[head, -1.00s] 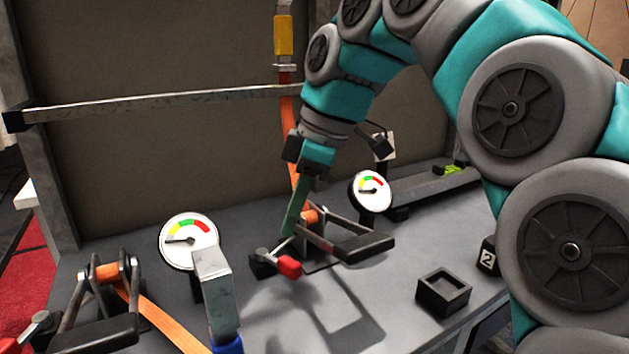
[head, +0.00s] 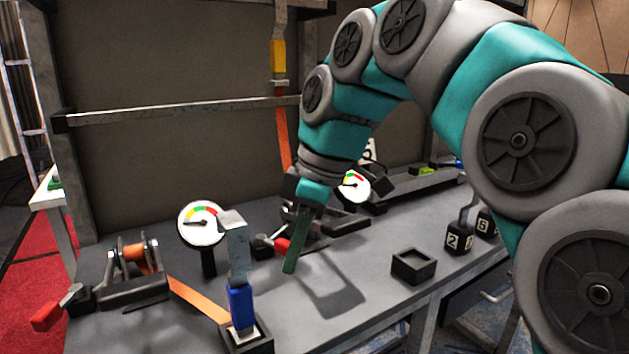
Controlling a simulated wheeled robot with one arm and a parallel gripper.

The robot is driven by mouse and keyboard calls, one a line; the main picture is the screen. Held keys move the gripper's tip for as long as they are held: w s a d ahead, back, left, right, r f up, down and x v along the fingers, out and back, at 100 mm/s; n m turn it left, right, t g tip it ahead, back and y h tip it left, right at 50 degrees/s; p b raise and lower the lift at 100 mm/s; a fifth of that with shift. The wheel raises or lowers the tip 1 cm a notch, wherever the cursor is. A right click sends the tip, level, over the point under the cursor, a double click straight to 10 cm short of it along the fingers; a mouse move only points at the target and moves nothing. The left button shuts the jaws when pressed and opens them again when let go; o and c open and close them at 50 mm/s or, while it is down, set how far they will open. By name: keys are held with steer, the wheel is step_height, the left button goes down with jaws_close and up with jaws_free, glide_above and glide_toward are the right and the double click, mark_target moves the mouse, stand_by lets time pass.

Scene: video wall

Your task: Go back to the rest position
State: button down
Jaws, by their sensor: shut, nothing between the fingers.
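My gripper (head: 296,240) hangs from the teal and grey arm, pointing down above the grey table (head: 350,282). Its green fingers look shut with nothing held. It is in front of the right-hand ratchet (head: 345,222), which it partly hides together with a red-tipped lever (head: 281,246). I cannot tell from this view exactly how far the fingertips are above the table.
A left ratchet (head: 132,268) with an orange strap (head: 197,299) sits on the table. Two dial gauges, left (head: 201,224) and right (head: 353,186), stand upright. A blue-and-metal tool (head: 240,280) stands in a front holder. An empty black box (head: 413,266) and number-marked blocks (head: 459,239) are at right.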

steer(key=s+d+f+m+h, duration=0.1)
steer(key=s+d+f+m, duration=0.7)
steer(key=s+f, duration=0.3)
steer(key=s+d+f+m+g+h, duration=0.1)
steer(key=s+d+f+m+h, duration=0.1)
steer(key=s+d+f+m, duration=0.6)
step_height(320, 180, down, 6)
steer(key=s+d, duration=0.2)
steer(key=shift+s+m+g, duration=0.3)
steer(key=shift+s, duration=0.05)
